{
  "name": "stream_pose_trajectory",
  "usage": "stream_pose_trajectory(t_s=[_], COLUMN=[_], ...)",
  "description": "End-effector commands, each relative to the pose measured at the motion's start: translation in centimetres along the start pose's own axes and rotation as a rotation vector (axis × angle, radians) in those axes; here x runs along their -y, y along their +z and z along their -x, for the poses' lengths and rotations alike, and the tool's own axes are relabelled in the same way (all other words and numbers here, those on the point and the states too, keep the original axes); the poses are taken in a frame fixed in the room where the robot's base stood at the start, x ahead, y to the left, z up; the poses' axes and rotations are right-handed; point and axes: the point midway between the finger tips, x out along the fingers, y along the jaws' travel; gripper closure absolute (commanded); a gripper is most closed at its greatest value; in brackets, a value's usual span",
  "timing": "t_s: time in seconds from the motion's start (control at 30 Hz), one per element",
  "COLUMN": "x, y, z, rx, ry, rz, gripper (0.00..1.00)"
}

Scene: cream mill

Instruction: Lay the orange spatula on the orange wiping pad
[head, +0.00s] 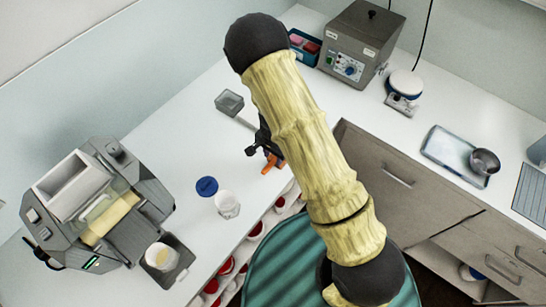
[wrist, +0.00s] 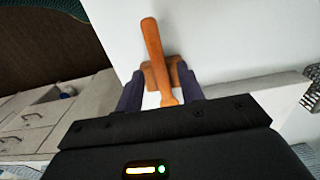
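The orange spatula (wrist: 152,45) shows in the wrist view, its rounded end pointing away from my gripper and its near end running back between the fingers. Behind it is a darker orange block (wrist: 178,70), which looks like the wiping pad; the spatula crosses it, though whether they touch is unclear. My gripper (wrist: 162,82) has its dark fingers apart, one on each side, with a white gap beside the spatula. In the head view, my gripper (head: 267,150) is low over the counter's front edge, with a bit of orange (head: 268,168) below it; my arm hides part.
A blue lid (head: 206,186) and a white cup (head: 227,205) stand on the white counter in front of the grey machine (head: 100,205). Red-topped containers sit under the counter edge. The counter between is clear.

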Motion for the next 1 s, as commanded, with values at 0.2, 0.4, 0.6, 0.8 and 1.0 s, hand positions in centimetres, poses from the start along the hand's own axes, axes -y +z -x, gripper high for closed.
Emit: stream_pose_trajectory(t_s=[0.2, 0.4, 0.6, 0.8, 1.0], x=[0.1, 0.1, 0.1, 0.0, 0.0], y=[0.1, 0.1, 0.1, 0.1, 0.1], z=[3.7, 7.4, 10.1, 10.7, 10.7], rx=[-0.002, -0.001, 0.000, 0.001, 0.001], ry=[-0.003, -0.004, -0.001, 0.001, 0.001], rz=[0.003, 0.002, 0.002, -0.001, -0.001], gripper=[0.62, 0.62, 0.62, 0.62, 0.62])
